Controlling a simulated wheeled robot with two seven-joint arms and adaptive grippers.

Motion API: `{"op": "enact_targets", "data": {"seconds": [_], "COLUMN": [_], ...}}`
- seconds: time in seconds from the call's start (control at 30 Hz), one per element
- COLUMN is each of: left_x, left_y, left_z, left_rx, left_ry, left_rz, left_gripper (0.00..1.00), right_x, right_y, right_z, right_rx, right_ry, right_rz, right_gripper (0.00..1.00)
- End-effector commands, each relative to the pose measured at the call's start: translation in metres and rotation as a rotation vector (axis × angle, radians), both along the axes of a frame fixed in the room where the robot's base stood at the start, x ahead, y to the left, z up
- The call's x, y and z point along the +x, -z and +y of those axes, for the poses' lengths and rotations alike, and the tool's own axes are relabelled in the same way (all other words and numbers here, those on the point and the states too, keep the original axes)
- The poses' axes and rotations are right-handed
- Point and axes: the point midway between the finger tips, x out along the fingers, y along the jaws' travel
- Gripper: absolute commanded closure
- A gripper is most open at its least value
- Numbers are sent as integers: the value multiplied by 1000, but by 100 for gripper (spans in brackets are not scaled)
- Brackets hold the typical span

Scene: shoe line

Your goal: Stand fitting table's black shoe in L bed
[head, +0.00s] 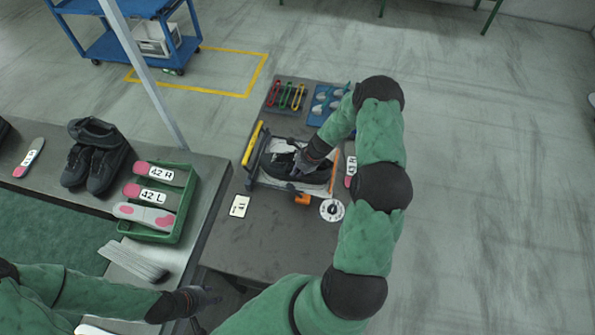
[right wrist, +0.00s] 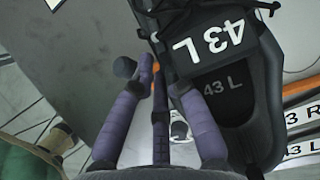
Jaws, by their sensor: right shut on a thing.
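The black shoe (head: 316,177) lies in a framed holder with a pale base (head: 257,172) on the dark fitting table (head: 262,248). My right gripper (head: 301,168) reaches down onto the shoe in the head view. In the right wrist view the shoe (right wrist: 262,105) shows a "43 L" tag and a "43 L" mark inside its opening. My right gripper (right wrist: 162,80) is shut on the shoe at its edge; the exact grip is partly hidden. My left gripper (head: 203,299) is low in the head view, away from the shoe; its fingers are unclear. I cannot read an L mark on the holder.
A green bin (head: 183,207) with insoles marked 42 R and 42 L stands on the left bench beside a pair of dark shoes (head: 96,160). Around the holder are a white dial (head: 332,210), a card (head: 239,206), a clip tray (head: 287,95) and a blue tray (head: 324,103).

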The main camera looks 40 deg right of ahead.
Motion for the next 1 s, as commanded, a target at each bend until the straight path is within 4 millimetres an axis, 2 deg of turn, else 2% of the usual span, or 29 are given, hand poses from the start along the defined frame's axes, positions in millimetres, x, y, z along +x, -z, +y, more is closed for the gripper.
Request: {"op": "enact_targets", "data": {"seconds": [0.5, 0.97, 1.0], "left_x": [0, 0, 0], "left_y": [35, 38, 38], "left_z": [0, 0, 0], "left_rx": [0, 0, 0], "left_ry": [0, 0, 0], "left_rz": [0, 0, 0], "left_gripper": [60, 60, 60], "right_x": [1, 1, 1], "right_y": [35, 39, 39], "right_z": [-1, -1, -1], "right_rx": [-2, -2, -2], "right_ry": [0, 0, 0], "right_rz": [-1, -1, -1], "right_gripper": [100, 100, 74]}}
